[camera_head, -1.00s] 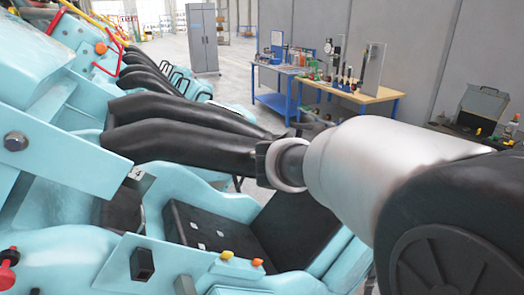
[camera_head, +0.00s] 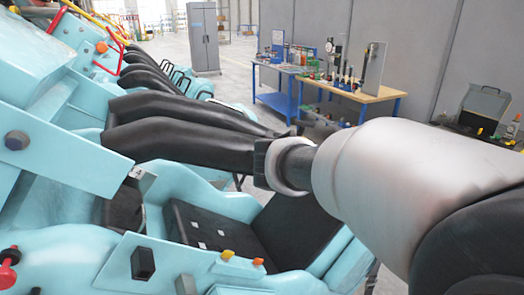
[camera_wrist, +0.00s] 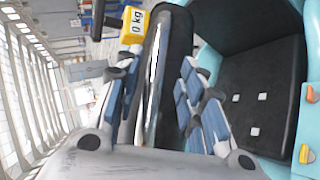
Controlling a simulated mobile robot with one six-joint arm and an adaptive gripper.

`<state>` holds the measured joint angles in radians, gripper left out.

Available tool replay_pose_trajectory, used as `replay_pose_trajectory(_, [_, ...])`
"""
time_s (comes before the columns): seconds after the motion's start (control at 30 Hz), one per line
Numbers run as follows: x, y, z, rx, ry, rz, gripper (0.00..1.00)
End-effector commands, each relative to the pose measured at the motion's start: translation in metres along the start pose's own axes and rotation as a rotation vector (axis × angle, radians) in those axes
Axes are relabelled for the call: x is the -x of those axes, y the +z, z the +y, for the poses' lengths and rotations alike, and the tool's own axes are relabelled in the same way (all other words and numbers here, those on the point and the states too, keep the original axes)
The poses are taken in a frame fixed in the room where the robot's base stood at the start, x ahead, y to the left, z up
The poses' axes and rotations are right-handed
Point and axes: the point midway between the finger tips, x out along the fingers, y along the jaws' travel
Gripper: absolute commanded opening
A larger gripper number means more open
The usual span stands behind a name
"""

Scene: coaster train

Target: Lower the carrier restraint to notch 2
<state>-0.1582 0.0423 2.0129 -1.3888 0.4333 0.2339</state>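The carrier restraint (camera_head: 190,147) is a long black padded bar over a light-blue seat, reaching right toward my gripper. In the wrist view the black bar (camera_wrist: 177,60) runs between the fingers of my gripper (camera_wrist: 162,85). One finger is on each side of it. Whether both pads press on it cannot be told. A yellow tag reading "0 kg" (camera_wrist: 132,25) shows beside the left finger. In the head view my wrist covers the far end of the bar. No notch marks can be read.
The black seat (camera_head: 215,235) lies below the bar, with light-blue shell sides around it. Yellow and orange buttons (camera_head: 243,260) sit on the near side panel. More black restraints (camera_head: 150,78) stand behind. Workbenches (camera_head: 355,92) are at the back, with open floor before them.

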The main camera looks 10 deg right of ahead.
Motion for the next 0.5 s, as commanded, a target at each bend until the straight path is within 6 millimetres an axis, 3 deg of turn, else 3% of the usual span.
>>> replay_pose_trajectory(0.1, [0.029,-0.001,0.001,-0.002,0.004,0.005,0.36])
replay_pose_trajectory(0.3, [0.069,-0.001,0.001,-0.001,0.003,0.005,0.36])
replay_pose_trajectory(0.5, [0.091,-0.001,0.000,-0.001,0.001,0.002,0.36])
